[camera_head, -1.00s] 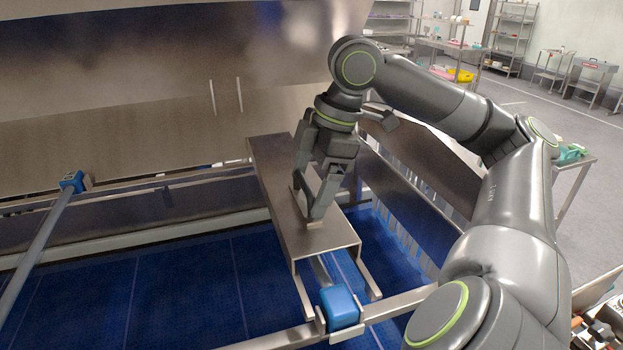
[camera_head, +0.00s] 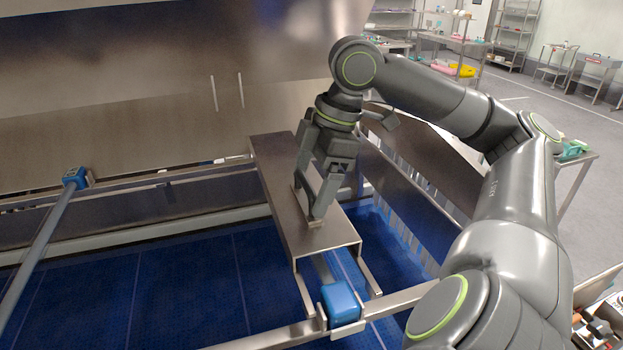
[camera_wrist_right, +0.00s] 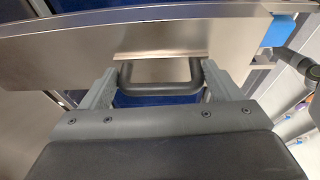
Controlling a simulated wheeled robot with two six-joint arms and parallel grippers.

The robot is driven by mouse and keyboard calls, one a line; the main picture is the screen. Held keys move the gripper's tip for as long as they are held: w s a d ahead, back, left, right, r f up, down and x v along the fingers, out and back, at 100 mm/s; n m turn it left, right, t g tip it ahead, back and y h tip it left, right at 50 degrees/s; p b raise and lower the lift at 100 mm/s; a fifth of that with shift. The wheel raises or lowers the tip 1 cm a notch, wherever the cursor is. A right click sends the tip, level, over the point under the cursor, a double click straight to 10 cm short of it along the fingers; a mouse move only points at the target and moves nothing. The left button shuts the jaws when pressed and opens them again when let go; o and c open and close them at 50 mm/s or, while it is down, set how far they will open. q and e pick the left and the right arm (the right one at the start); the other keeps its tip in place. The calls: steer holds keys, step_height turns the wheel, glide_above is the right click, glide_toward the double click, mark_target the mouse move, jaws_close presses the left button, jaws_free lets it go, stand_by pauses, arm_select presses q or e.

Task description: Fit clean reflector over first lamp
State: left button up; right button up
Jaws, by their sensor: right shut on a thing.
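The reflector (camera_head: 283,200) is a long grey metal channel with folded side flanges. It lies lengthwise over the lamp between the far rail and the near rail, above the blue belt. The lamp's blue end cap (camera_head: 340,303) shows at the near end, under and beyond the reflector's edge; the lamp's tube is mostly hidden. My right gripper (camera_head: 314,218) is shut on the reflector's handle, on its top face. In the right wrist view the dark handle bar (camera_wrist_right: 161,88) sits between the fingers, with the reflector (camera_wrist_right: 230,35) behind it. My left gripper is out of view.
A second lamp, a bare tube (camera_head: 38,245) with a blue end cap (camera_head: 75,177), lies at the left. The near rail (camera_head: 270,335) and slotted curtain (camera_head: 405,230) border the blue belt (camera_head: 180,290). A large metal hood panel (camera_head: 130,110) stands behind. Shelves and carts are far right.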

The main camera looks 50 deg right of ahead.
steer(key=shift+f+b, duration=1.05)
steer(key=shift+f, duration=0.5)
steer(key=shift+w+a+f+b, duration=0.1)
steer(key=shift+w+f+b, duration=0.15)
steer(key=shift+f, duration=0.35)
steer(key=o, duration=1.5)
steer(key=shift+s+f, duration=0.1)
